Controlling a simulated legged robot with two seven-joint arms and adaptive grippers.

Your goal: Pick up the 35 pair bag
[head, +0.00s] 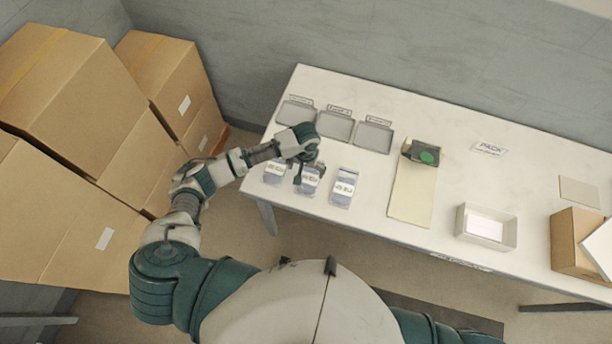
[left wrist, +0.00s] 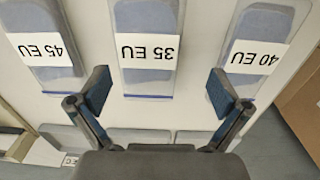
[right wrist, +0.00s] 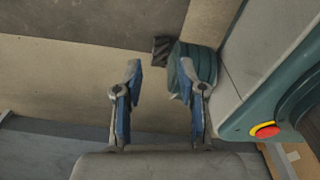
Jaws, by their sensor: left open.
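The 35 EU bag (left wrist: 147,50) is a clear bluish pouch with a white label, lying flat in the middle of a row of three. In the head view it is the middle bag (head: 308,190), partly covered by my gripper. The 45 EU bag (left wrist: 45,47) and the 40 EU bag (left wrist: 257,52) lie on either side, apart from it. My left gripper (head: 308,173) is open and empty above the row; in the left wrist view its fingers (left wrist: 158,92) straddle the 35 EU bag's end. My right gripper (right wrist: 167,80) is open and empty, beside my body and over the floor.
Several grey trays (head: 335,126) with label cards lie behind the bags. To the right are a press with a green disc (head: 427,154), a beige board (head: 410,200) and a white box (head: 487,239). Cardboard boxes (head: 70,95) are stacked left of the table.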

